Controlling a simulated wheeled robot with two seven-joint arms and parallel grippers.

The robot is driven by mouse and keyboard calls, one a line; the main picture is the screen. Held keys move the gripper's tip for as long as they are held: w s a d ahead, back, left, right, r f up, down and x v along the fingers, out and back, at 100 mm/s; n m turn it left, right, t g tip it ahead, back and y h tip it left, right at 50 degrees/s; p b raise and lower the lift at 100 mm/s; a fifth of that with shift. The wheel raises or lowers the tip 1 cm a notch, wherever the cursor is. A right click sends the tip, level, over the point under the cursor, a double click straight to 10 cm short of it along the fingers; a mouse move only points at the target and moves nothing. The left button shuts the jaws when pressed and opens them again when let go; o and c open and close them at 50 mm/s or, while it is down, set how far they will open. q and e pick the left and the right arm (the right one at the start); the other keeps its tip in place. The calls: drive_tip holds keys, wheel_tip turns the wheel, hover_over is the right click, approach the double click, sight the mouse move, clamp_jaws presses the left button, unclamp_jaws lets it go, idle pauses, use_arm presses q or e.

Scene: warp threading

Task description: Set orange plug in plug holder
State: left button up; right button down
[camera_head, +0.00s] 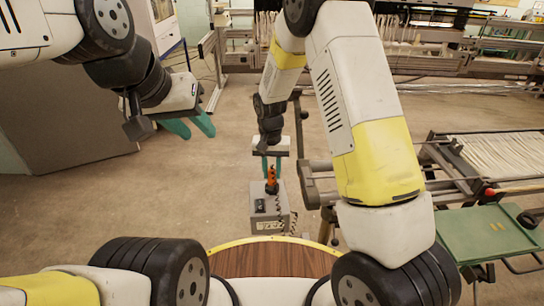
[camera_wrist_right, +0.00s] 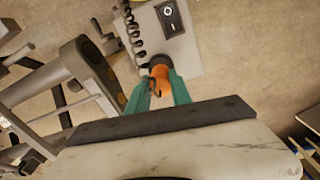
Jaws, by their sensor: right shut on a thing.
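The orange plug (camera_head: 271,180) stands upright at the top of a grey box (camera_head: 266,222) in the head view. My right gripper (camera_head: 272,170) points down over the box, its green fingers on both sides of the plug. In the right wrist view the plug (camera_wrist_right: 160,78) sits between the fingers of my right gripper (camera_wrist_right: 160,85), against the edge of the grey box (camera_wrist_right: 185,45). Whether the plug is seated in its holder is hidden. My left gripper (camera_head: 194,128) is at the upper left, its green fingers apart and empty.
A black coiled cord (camera_wrist_right: 132,35) runs beside the plug, and a dark switch panel (camera_wrist_right: 169,18) is on the box. A green tray (camera_head: 485,235) and a frame with white threads (camera_head: 500,150) stand at the right. Open floor (camera_head: 120,200) lies to the left.

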drive_tip(key=shift+f, duration=1.45)
idle(2.0)
drive_tip(key=c, duration=1.1)
unclamp_jaws()
